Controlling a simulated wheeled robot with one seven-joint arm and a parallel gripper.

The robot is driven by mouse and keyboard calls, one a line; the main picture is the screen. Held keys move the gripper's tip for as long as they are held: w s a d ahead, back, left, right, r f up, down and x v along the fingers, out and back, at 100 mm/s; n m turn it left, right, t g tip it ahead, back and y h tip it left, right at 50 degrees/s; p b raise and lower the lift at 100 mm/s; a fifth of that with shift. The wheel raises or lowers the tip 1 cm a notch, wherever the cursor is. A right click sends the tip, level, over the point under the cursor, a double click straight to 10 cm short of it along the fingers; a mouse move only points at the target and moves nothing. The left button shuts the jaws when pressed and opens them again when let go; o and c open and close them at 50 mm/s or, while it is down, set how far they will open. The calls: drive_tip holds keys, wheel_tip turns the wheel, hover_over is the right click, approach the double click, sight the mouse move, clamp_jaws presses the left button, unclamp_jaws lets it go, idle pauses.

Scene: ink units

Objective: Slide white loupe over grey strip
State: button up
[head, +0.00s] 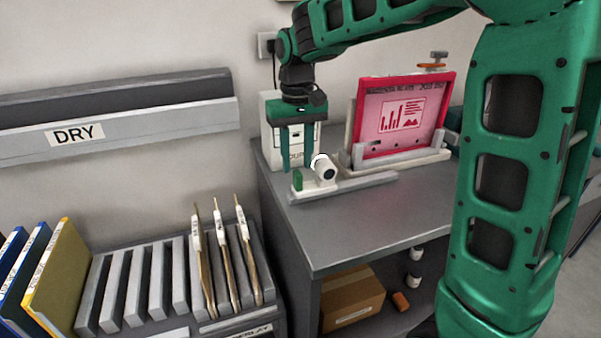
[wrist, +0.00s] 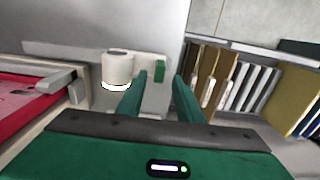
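The white loupe (head: 325,169) is a short cylinder on a pale carriage with a green tab (head: 297,181). It stands at the left end of the long grey strip (head: 362,186), near the bench's back left corner. My gripper (head: 297,168) points down with its two green fingers apart, just above and around the line of the tab. In the wrist view the loupe (wrist: 118,68) is left of the fingers, and the green tab (wrist: 159,71) shows between the fingertips (wrist: 160,76). I cannot tell whether the fingers touch it. Nothing is held.
A red-framed pink screen (head: 402,115) stands in a holder behind the strip. A white box (head: 270,135) is behind my gripper. A rack (head: 150,290) with several slots is at lower left. The bench front (head: 350,235) is clear.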

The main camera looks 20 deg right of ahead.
sight(298, 172)
drive_tip(key=shift+f, duration=2.2)
